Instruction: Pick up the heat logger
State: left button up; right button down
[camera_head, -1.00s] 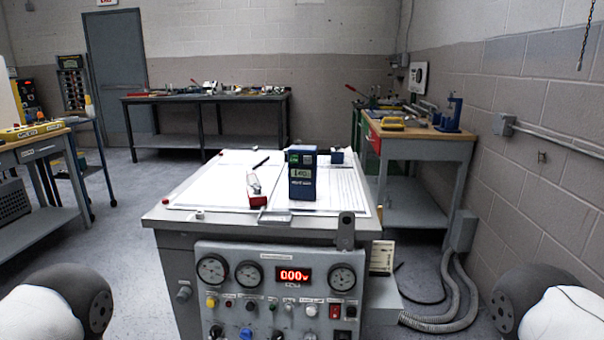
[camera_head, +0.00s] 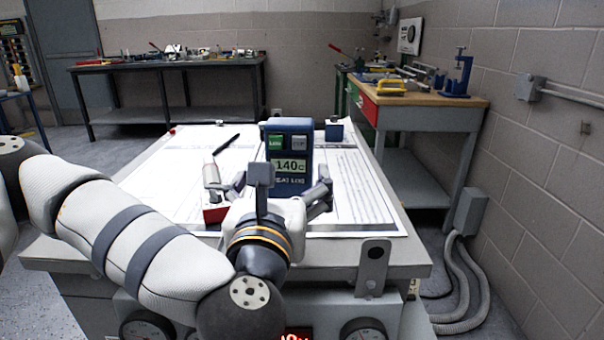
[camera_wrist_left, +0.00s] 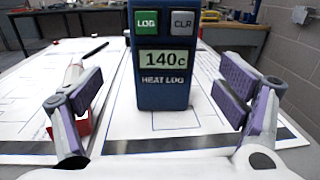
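The heat logger (camera_head: 289,150) is a blue upright box with a green LOG button, a grey CLR button and a display reading 140c. It stands on the white papers of the bench top, and it fills the middle of the left wrist view (camera_wrist_left: 163,85). My left gripper (camera_head: 272,190) is open in front of it, with the fingers spread wide to either side. In the left wrist view the purple pads (camera_wrist_left: 163,98) show clear gaps to the logger's sides. The arm hides part of the logger's base in the head view. My right gripper is not in view.
A red-based object with a pale upper part (camera_head: 213,190) stands close to the left finger. A black pen (camera_head: 228,142) lies on the paper behind it. A small dark blue block (camera_head: 335,130) sits behind the logger to the right. The bench's right side is clear paper.

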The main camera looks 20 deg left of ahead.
aim_at(289, 173)
pick_arm(q)
jog(key=x, duration=0.2)
jog(key=shift+w+f, duration=0.1)
jog(key=shift+w, duration=0.15)
jog(key=w, duration=0.2)
jog(key=w+f, duration=0.1)
jog(key=w, duration=0.1)
jog(key=w+a, duration=0.1)
jog(key=w, duration=0.1)
jog(key=shift+f+p, duration=0.25)
jog(key=shift+p, duration=0.05)
jog(key=c, duration=1.4)
